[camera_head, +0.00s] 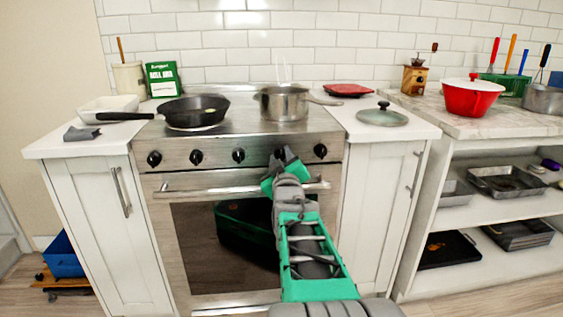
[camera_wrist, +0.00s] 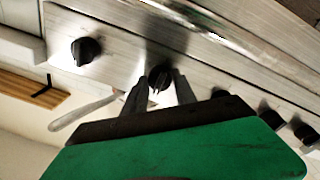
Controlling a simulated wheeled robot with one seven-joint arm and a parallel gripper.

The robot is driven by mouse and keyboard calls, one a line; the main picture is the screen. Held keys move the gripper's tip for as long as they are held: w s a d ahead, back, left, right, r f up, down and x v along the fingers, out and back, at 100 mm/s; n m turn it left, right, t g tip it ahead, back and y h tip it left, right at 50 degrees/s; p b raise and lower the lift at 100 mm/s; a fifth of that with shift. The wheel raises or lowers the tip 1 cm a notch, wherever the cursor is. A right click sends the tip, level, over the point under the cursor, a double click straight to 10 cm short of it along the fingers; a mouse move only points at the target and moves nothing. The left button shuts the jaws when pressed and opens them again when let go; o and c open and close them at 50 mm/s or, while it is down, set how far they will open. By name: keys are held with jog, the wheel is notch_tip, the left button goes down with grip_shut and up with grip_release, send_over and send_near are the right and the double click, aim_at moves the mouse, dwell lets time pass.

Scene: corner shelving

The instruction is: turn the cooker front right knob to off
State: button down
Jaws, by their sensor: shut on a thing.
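The cooker (camera_head: 225,180) has a row of several black knobs on its steel front panel. My gripper (camera_head: 280,160) is at the second knob from the right and mostly hides it in the head view. In the wrist view, which is turned upside down, my two fingers (camera_wrist: 158,85) are closed around this black knob (camera_wrist: 158,77). The rightmost knob (camera_head: 320,151) is free; it shows at the left in the wrist view (camera_wrist: 87,50). The pointer direction of the held knob cannot be told.
The oven handle (camera_head: 200,190) runs below the knobs, behind my arm. A saucepan (camera_head: 284,104) with faint steam and a black frying pan (camera_head: 195,110) stand on the cooktop. A glass lid (camera_head: 382,116) lies on the right counter.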

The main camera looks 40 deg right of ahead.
jog(key=shift+f, duration=0.1)
jog(key=c, duration=1)
grip_release()
jog(key=p+v, duration=0.1)
jog(key=v, duration=0.7)
